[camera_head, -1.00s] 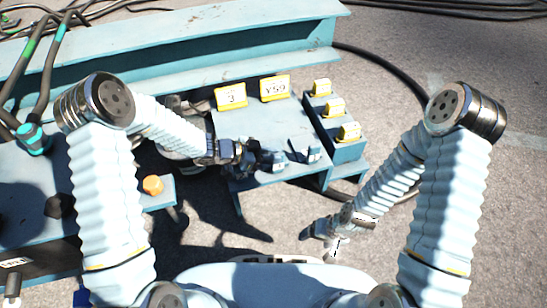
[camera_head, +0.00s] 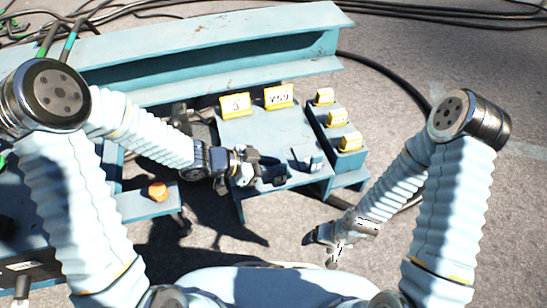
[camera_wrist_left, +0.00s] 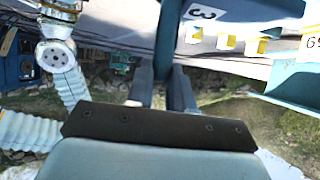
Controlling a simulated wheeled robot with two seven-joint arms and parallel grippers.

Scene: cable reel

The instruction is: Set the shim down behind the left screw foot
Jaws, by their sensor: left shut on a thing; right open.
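My left gripper (camera_head: 246,168) is over the front left of the blue bench top (camera_head: 262,130), shut on a dark blue piece, apparently the shim (camera_head: 272,173). In the left wrist view a blue upright bar (camera_wrist_left: 170,40) shows between the two fingers (camera_wrist_left: 160,88); its exact contact is hard to see. A second small blue piece (camera_head: 309,160) stands on the bench to the right. An orange cap (camera_head: 157,191) sits on a blue bracket at the left, perhaps the top of a screw foot; the floor behind it is partly hidden. My right gripper (camera_head: 326,246) is open and empty, low over the floor.
Yellow tags marked 3 (camera_head: 235,105) and Y59 (camera_head: 279,96) stand at the back of the bench. A stepped block (camera_head: 335,134) with yellow tags is at its right. A long blue beam (camera_head: 220,55) lies behind. Black cable (camera_head: 395,80) crosses the floor. Open ground lies in front.

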